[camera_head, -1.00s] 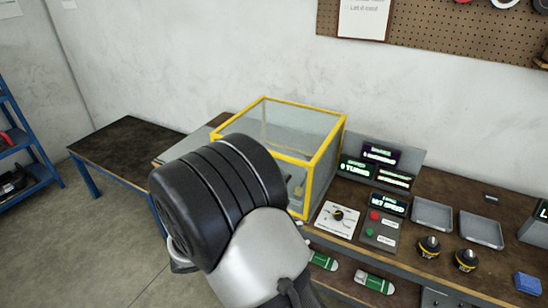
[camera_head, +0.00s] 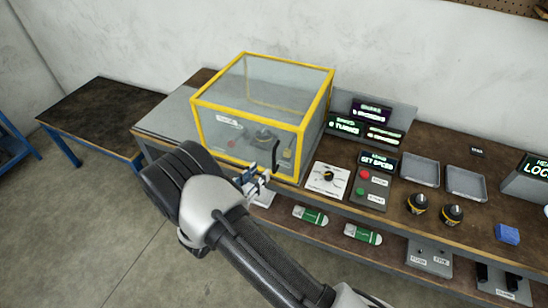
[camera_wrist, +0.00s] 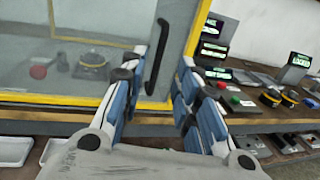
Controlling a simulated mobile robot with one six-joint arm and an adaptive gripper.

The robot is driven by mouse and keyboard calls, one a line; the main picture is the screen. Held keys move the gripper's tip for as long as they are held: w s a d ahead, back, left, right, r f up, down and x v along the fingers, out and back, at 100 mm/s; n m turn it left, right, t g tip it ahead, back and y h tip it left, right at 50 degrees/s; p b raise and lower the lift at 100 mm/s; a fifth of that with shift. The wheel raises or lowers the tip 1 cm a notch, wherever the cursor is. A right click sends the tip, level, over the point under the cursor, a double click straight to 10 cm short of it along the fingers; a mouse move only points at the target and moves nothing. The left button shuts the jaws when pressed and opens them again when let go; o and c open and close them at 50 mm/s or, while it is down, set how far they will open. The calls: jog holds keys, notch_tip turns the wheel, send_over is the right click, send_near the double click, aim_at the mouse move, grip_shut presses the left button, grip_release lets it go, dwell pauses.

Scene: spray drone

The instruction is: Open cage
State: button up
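The cage (camera_head: 262,112) is a clear box with a yellow frame on the workbench, and it is closed. A black vertical handle (camera_head: 276,156) is on the right part of its front panel. The handle also shows in the wrist view (camera_wrist: 157,57). My gripper (camera_head: 258,180) is in front of the cage's lower front edge, near the handle. In the wrist view my gripper (camera_wrist: 160,85) is open, with blue-padded fingers to the left and right of the handle. I cannot tell how far the fingertips are from it. A red button and a round device show inside the cage.
Right of the cage are a dial panel (camera_head: 326,179), a red and green button box (camera_head: 370,188), lit displays (camera_head: 372,125), two grey trays (camera_head: 420,170) and two black-yellow knobs (camera_head: 417,203). A lower shelf holds green-white packs (camera_head: 310,215). A low dark table (camera_head: 100,118) stands left.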

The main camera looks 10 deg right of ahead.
send_over(274, 172)
jog(key=shift+w+b, duration=0.3)
jog(key=shift+b, duration=0.05)
jog(key=shift+c, duration=0.3)
grip_shut()
dwell(0.5)
